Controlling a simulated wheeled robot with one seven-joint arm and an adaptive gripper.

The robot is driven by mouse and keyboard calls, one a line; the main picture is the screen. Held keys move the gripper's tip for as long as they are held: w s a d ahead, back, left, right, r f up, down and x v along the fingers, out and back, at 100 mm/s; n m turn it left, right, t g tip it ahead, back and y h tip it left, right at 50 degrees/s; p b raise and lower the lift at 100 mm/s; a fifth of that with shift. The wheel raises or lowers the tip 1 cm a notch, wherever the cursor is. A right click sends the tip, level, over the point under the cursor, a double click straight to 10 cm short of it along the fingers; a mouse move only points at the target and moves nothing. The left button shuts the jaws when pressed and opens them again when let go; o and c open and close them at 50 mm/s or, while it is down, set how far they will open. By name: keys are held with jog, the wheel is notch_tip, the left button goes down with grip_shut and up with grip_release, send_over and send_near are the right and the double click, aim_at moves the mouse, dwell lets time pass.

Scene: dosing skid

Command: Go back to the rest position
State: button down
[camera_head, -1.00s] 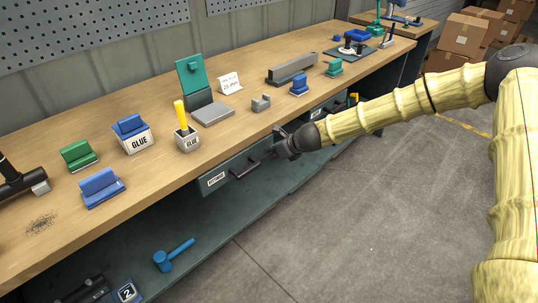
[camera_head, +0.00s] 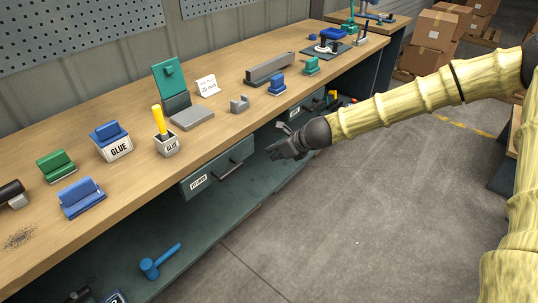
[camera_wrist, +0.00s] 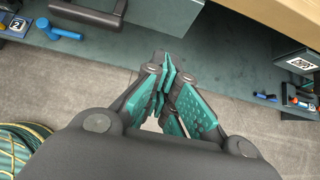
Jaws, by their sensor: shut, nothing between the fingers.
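My gripper (camera_head: 284,150) is in front of the workbench (camera_head: 120,185), off the bench edge, to the right of a grey drawer (camera_head: 213,172) with a dark handle. It is apart from the drawer handle. In the wrist view my gripper (camera_wrist: 168,82) has its teal-padded fingers drawn together with nothing between them. The drawer front and handle (camera_wrist: 92,14) show at the top of that view. My arm stretches in from the right in the head view.
A blue mallet (camera_head: 152,267) lies on the lower shelf. Open floor (camera_head: 350,220) lies right; cardboard boxes (camera_head: 432,30) stand behind.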

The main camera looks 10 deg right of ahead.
jog(key=shift+v, duration=1.15)
jog(key=s+a+f+n+g+h+p, duration=0.1)
jog(key=s+f+n+g+h+p, duration=0.25)
jog(key=s+f+n, duration=1.35)
jog(key=s+d+f+n+g+p, duration=0.1)
jog(key=s+f+n, duration=0.1)
jog(key=s, duration=0.7)
jog(key=s+d+f+n+g+h+p, duration=0.1)
jog(key=s+n, duration=0.4)
jog(key=s, duration=0.5)
jog(key=s+d+f+n+g+h+p, duration=0.1)
jog(key=s+d+f+n, duration=0.2)
jog(key=s, duration=0.6)
jog(key=shift+s+d+f+n+g, duration=0.15)
jog(key=shift+s+f+n+g, duration=0.2)
jog(key=shift+f+n, duration=0.25)
